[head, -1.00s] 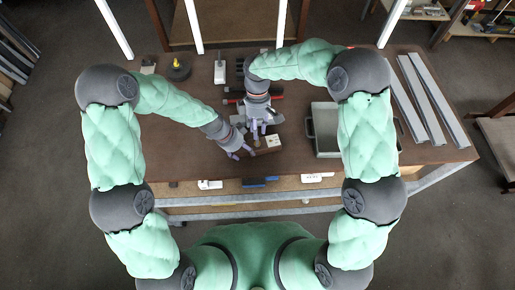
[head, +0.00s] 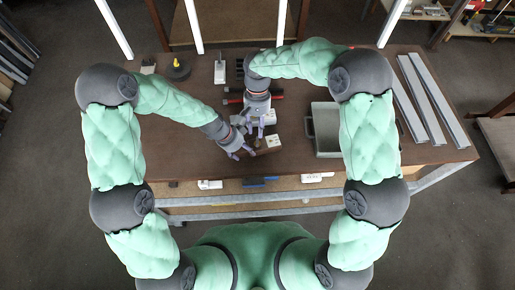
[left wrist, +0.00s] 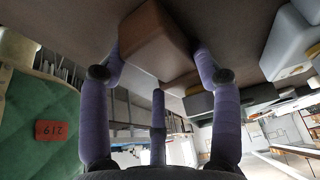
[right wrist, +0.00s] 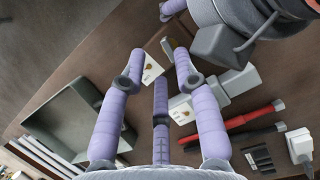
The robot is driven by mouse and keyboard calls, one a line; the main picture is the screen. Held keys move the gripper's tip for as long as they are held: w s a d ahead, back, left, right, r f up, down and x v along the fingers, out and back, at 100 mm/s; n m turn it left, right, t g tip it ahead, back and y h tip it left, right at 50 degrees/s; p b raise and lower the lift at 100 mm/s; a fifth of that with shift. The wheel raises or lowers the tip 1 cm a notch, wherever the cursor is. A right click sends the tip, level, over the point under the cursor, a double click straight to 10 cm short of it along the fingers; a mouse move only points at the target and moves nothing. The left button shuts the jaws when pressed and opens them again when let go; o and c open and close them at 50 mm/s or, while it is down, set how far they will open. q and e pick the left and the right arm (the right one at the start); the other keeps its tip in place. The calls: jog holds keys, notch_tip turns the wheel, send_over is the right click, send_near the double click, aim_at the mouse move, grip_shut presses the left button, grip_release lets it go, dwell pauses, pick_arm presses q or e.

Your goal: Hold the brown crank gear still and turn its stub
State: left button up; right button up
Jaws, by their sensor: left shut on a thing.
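The brown crank gear (head: 262,150) sits near the table's front edge, below both hands in the head view. My left gripper (head: 243,152) is shut on its brown body, which shows between the fingers in the left wrist view (left wrist: 155,42). A pale plate (head: 273,141) is on the gear. In the right wrist view the pale plate (right wrist: 152,68) shows between the fingers, with a small brass-coloured part (right wrist: 173,42) that may be the stub. My right gripper (right wrist: 160,65) is open above the gear, fingers spread; contact with the stub cannot be told.
A grey tray (head: 328,150) stands to the right of the gear. Red and black tools (right wrist: 225,125) and pale grey blocks (right wrist: 235,85) lie close to the right hand. Long grey profiles (head: 425,100) lie at the table's right.

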aim_at(257, 140)
pick_arm(q)
jog(key=shift+s+f, duration=0.2)
jog(key=shift+s, duration=0.2)
pick_arm(e)
jog(key=shift+f, duration=4)
pick_arm(q)
jog(key=shift+o, duration=0.2)
jog(key=shift+d, duration=0.1)
pick_arm(e)
grip_shut()
pick_arm(q)
jog(key=shift+w, duration=0.15)
pick_arm(e)
jog(key=n, duration=0.3)
jog(key=shift+a+h, duration=0.15)
jog(key=shift+h, duration=0.25)
pick_arm(q)
jog(key=shift+r, duration=0.1)
